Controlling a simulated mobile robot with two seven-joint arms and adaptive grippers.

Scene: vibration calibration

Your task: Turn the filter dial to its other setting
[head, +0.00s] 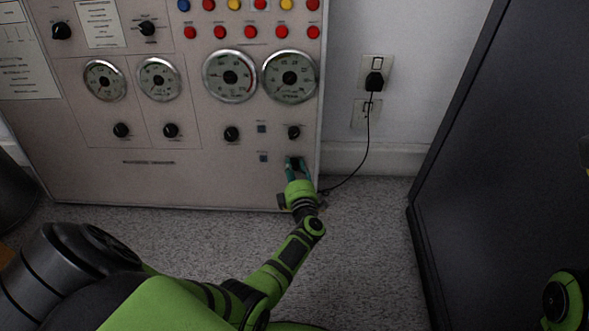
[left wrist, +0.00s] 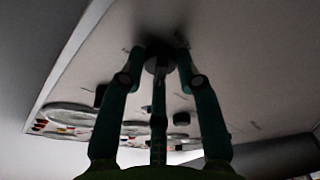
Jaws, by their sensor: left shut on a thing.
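A small black dial (head: 295,163) sits low on the right side of the pale control panel (head: 200,190). My left gripper (head: 296,165) reaches it from below, with its teal fingers around it. In the left wrist view the round dark dial (left wrist: 157,64) is between the fingertips of the left gripper (left wrist: 158,58), close against the panel face. The gripper is shut on this dial. Its pointer and label are too dark and small to read, so its setting cannot be told. My right gripper is out of view.
Another black knob (head: 294,132) is just above the held dial, with small square buttons (head: 263,158) to its left. Round gauges (head: 290,76) are higher up. A cord runs from a wall plug (head: 374,82) behind the panel. A dark cabinet (head: 500,150) stands at right.

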